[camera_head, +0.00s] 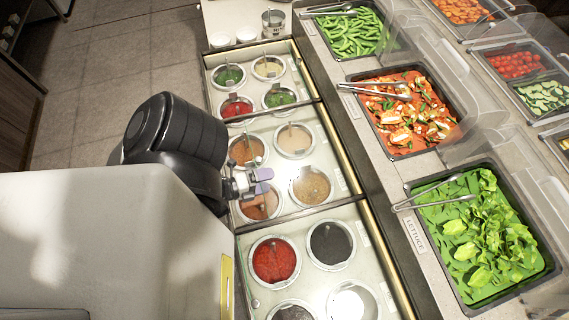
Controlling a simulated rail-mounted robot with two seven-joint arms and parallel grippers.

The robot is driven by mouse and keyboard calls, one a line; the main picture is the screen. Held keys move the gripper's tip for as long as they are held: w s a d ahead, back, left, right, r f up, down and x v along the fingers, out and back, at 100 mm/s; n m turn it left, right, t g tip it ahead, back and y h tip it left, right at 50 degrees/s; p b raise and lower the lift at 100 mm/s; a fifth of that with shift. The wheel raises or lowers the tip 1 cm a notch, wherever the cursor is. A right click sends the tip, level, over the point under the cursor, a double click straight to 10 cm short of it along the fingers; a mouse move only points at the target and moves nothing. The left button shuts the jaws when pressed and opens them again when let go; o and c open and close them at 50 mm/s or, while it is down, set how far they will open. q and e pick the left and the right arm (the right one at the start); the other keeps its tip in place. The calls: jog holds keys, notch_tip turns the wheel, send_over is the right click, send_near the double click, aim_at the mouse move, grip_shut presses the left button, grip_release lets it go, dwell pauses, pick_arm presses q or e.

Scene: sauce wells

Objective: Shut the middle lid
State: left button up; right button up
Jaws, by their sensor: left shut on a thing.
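The sauce wells stand in a long counter in three sections, one behind the other. The middle section has several round wells of brown, orange and pale sauce, and the clear middle lid (330,165) is hard to make out against it. I cannot tell how far the lid stands open. My left gripper (264,181), with pale purple fingertips, is at the left side of the middle section, between the wells. It is shut on what looks like the middle lid's handle; the contact is small and partly hidden. My right gripper is not in view.
The front section (300,212) holds red and black wells; the back section (213,80) holds green, red and cream ones. White cups (246,35) and a metal can (273,20) stand behind. Food trays with tongs, including a lettuce tray (430,262), line the right.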

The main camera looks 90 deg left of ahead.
pick_arm(q)
jog(key=shift+s+d+r, duration=0.15)
jog(key=shift+s+r, duration=0.2)
jog(key=shift+s, duration=0.05)
jog(key=shift+r+p, duration=0.1)
jog(key=shift+p, duration=0.25)
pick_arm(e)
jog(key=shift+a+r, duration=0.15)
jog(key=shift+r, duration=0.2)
